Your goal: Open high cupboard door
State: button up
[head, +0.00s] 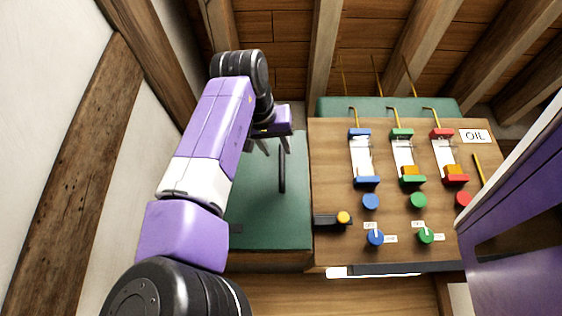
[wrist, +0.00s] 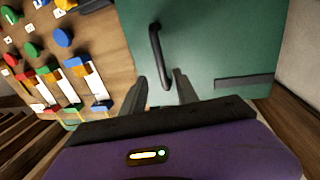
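The green cupboard door (head: 262,200) is in the middle of the head view, left of a wooden panel, and looks shut. A dark vertical bar handle (head: 282,165) stands near its right edge. In the wrist view the green door (wrist: 235,45) fills the upper right, and the handle (wrist: 158,58) runs down toward my fingers. My gripper (head: 266,147) is in front of the door, left of the handle's upper part. In the wrist view my gripper (wrist: 163,92) is open, its two fingers apart near the handle's end. I cannot tell whether they touch it.
The wooden panel (head: 335,190) right of the door carries several coloured knobs, sliders and an OIL label (head: 475,136). A purple surface (head: 520,220) is at the far right. A white wall with a timber post (head: 80,170) is on the left. Wooden beams (head: 325,50) are overhead.

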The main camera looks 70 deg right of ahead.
aim_at(281, 160)
jog(key=d, duration=0.2)
jog(key=w+d+p, duration=0.1)
jog(key=d, duration=0.2)
jog(key=d+p, duration=0.1)
jog(key=d, duration=0.1)
jog(key=shift+w+d, duration=0.25)
jog(key=shift+w, duration=0.15)
jog(key=shift+f, duration=0.1)
grip_shut()
dwell(1.0)
